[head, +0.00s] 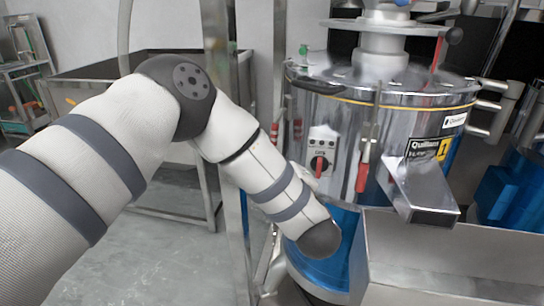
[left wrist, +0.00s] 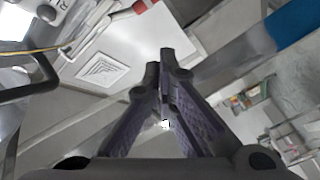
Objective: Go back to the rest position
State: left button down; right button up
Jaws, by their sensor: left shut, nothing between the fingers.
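My left arm reaches in from the left in the head view, its forearm pointing down in front of the bean grinder (head: 365,110). The gripper at its end is hidden in that view. In the left wrist view my left gripper (left wrist: 165,65) shows its two dark fingers together at the tips, with nothing between them. The grinder is a shiny metal drum with a yellow band, a control panel with a red and black knob (head: 319,165), and a metal chute (head: 420,190) at its front right. My right gripper is in neither view.
A metal bin (head: 450,255) stands below the chute. A blue base (head: 325,260) sits under the grinder, close to my forearm. Grey floor (head: 160,260) is open at the lower left.

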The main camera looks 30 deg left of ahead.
pick_arm(q)
jog(key=s+d+f+m+g+h+p, duration=0.1)
jog(key=s+d+f+m+g+h, duration=0.15)
jog(key=s+f+m+h, duration=0.5)
jog(key=s+d+f+m+g+h+p, duration=0.1)
jog(key=s+d+f+m+g+h, duration=0.15)
jog(key=s+f+m, duration=0.85)
jog(key=s+a+f+g+h, duration=0.1)
jog(key=s+f+g, duration=0.1)
jog(key=s, duration=0.8)
jog(key=s+a+f+g+h+p, duration=0.1)
jog(key=s+f+g, duration=0.2)
jog(key=s, duration=0.8)
jog(key=s+f+g, duration=0.3)
jog(key=s+g, duration=0.2)
jog(key=s, duration=0.5)
jog(key=shift+s+a+f+g+h, duration=0.15)
jog(key=shift+s+a+g+h, duration=0.05)
jog(key=shift+a+g+h, duration=0.2)
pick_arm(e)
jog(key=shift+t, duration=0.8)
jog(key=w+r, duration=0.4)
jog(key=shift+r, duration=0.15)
pick_arm(q)
jog(key=shift+w, duration=0.1)
